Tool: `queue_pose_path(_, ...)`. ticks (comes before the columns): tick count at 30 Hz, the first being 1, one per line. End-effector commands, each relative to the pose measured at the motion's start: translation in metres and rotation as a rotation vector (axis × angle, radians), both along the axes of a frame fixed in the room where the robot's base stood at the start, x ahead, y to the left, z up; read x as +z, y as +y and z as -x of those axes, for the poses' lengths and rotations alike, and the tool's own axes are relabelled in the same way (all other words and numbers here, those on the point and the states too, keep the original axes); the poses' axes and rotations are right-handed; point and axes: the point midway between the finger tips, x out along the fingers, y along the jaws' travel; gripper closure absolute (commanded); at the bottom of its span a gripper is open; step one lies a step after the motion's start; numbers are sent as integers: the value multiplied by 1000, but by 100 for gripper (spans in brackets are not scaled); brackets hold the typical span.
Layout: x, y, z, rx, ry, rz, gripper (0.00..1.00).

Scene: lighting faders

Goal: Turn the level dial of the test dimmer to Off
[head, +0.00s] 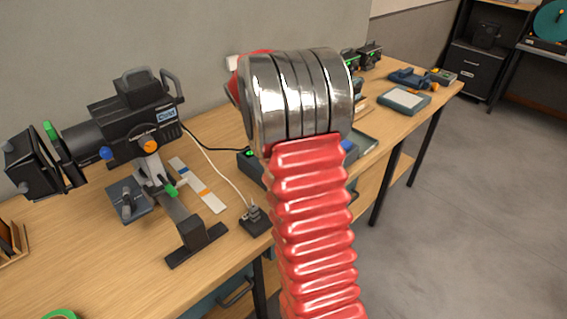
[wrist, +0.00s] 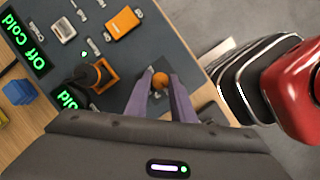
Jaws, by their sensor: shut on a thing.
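The dark panel of the test dimmer (wrist: 70,70) fills the left and middle of the wrist view. A small round orange knob (wrist: 160,79), seemingly the level dial, is near its right side. My gripper (wrist: 160,90) is shut on this knob, with one grey-purple finger on each side. A green display (wrist: 27,43) reads Off and Cold; a second one (wrist: 74,99) is partly hidden. In the head view, a dark box with a green light (head: 250,156) shows left of my arm, which hides most of it. My gripper is hidden there.
On the panel are a black knob on an orange base (wrist: 100,74) and an orange block (wrist: 122,22). A blue block (wrist: 18,92) lies at the left. In the head view, a stage light (head: 125,125) stands on the left of the wooden table, with a black plug block (head: 254,221) nearby.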

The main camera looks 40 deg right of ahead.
Motion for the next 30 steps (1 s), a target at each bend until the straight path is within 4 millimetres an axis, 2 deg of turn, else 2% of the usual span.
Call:
queue_pose_path(5, 0, 0, -1, 1, -3, 1, 100)
queue_pose_path(6, 0, 0, -1, 1, -3, 1, 76)
queue_pose_path(13, 0, 0, 0, 0, -1, 1, 60)
queue_pose_path(23, 2, 1, -1, -1, -1, 1, 60)
queue_pose_path(30, 25, 7, -8, 0, -3, 1, 60)
